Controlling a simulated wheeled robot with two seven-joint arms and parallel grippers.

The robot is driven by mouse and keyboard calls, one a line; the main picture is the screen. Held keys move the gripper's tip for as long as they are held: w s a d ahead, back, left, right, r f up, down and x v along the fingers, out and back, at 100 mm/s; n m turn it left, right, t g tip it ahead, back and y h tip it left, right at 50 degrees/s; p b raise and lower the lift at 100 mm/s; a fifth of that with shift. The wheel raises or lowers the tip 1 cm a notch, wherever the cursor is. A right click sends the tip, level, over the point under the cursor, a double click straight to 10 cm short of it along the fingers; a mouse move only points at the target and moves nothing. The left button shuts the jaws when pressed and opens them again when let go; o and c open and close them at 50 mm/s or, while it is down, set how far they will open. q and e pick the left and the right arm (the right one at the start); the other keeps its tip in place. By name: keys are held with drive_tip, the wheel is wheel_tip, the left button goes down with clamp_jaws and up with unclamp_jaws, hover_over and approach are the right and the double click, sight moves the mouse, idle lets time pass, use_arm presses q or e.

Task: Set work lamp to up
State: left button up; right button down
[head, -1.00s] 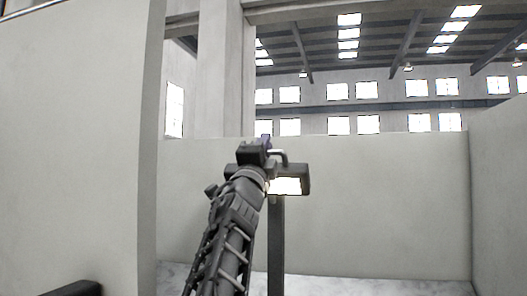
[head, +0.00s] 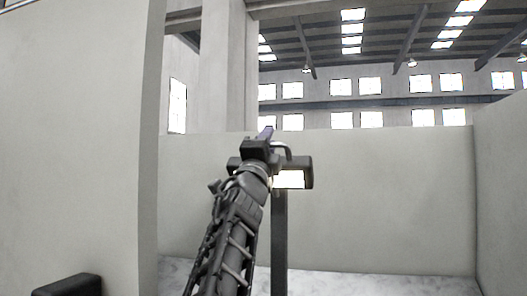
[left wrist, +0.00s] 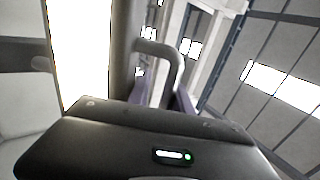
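The work lamp (head: 293,181) is a dark box with a lit, pale yellow panel, on a dark upright post (head: 279,245). A grey bent-tube handle (head: 283,146) shows at its top. In the left wrist view the lit panel of the lamp (left wrist: 82,50) is at the left and the handle (left wrist: 165,52) is in the middle. My left gripper (head: 266,133) is at the handle and partly covers the lamp. In the left wrist view its purple fingers (left wrist: 167,98) lie on either side of the handle's leg. I cannot tell whether they touch it. My right gripper is out of view.
A pale wall (head: 75,150) stands close on the left. A lower pale wall (head: 390,200) runs behind the lamp, with another (head: 502,190) at the right. Marbled floor (head: 360,286) shows below. The space right of the lamp is clear.

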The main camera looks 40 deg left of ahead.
use_arm(q)
drive_tip(key=b+v, duration=0.6)
drive_tip(key=v, duration=0.1)
drive_tip(key=shift+s, duration=0.2)
drive_tip(key=shift+f, duration=0.15)
